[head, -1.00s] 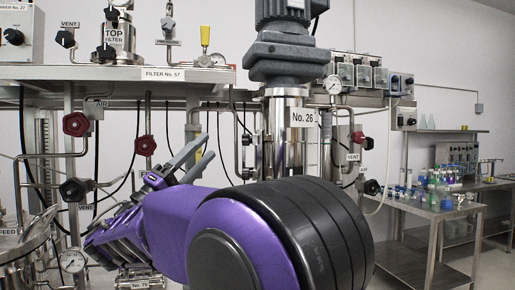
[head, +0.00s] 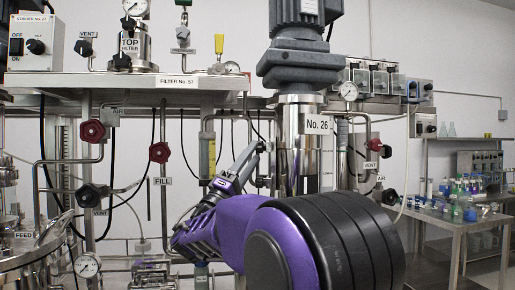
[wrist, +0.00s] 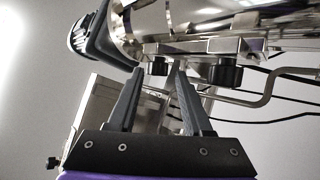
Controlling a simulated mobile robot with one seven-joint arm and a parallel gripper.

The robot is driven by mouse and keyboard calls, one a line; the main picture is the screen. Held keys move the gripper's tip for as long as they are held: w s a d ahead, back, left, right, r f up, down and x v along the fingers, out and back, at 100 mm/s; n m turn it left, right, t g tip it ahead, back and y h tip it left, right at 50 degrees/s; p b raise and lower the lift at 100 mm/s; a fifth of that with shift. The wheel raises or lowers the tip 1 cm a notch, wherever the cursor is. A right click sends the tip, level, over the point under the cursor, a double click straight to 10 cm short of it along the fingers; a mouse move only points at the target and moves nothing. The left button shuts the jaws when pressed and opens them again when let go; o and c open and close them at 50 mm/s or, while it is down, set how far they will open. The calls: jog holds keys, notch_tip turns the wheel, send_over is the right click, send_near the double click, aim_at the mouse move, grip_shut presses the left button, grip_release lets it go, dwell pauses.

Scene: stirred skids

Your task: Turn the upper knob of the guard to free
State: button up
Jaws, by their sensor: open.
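In the wrist view, two dark knobs sit on a shiny metal guard (wrist: 195,44). The knob nearer the motor, which I take as the upper knob (wrist: 157,67), appears between my fingertips. The other knob (wrist: 225,73) is to the right, outside the fingers. My gripper (wrist: 157,72) is open, with a finger on either side of the upper knob in the picture. I cannot tell whether they touch it. In the head view, my gripper (head: 260,150) is at the left of the steel vessel labelled No. 26 (head: 301,101). The knobs cannot be made out there.
A grey motor (head: 298,62) stands above the vessel. To the left are pipes with a red valve handwheel (head: 159,152) and a dark one (head: 92,196), under a filter shelf (head: 110,83). A bench (head: 455,222) with bottles stands at the far right.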

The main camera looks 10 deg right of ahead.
jog(key=shift+x, duration=1.85)
jog(key=shift+s, duration=0.1)
grip_shut()
